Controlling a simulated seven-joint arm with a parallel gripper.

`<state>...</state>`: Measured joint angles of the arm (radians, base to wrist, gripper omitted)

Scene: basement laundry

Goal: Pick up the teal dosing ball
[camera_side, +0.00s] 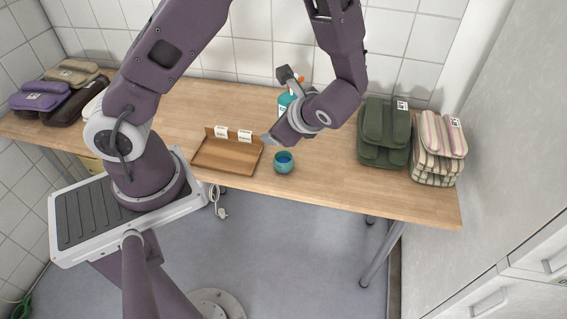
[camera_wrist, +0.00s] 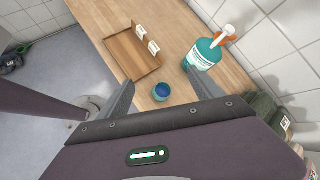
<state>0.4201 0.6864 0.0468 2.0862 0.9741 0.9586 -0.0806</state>
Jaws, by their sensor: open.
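The teal dosing ball (camera_side: 284,162) stands on the wooden table near its front edge, just right of the brown tray. It looks like a small round cup with a dark blue inside. In the wrist view the dosing ball (camera_wrist: 161,91) lies between the spread fingers, farther away than the tips appear. My gripper (camera_side: 266,139) is above and slightly left of it in the side view. In the wrist view my gripper (camera_wrist: 158,75) is open, with nothing between its fingers. The ball is not touched as far as I can see.
A brown wooden tray (camera_side: 226,171) with two white labels stands left of the ball. A teal bottle (camera_wrist: 205,52) with a white and orange top stands behind. Bare table (camera_side: 330,175) lies right of the ball.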

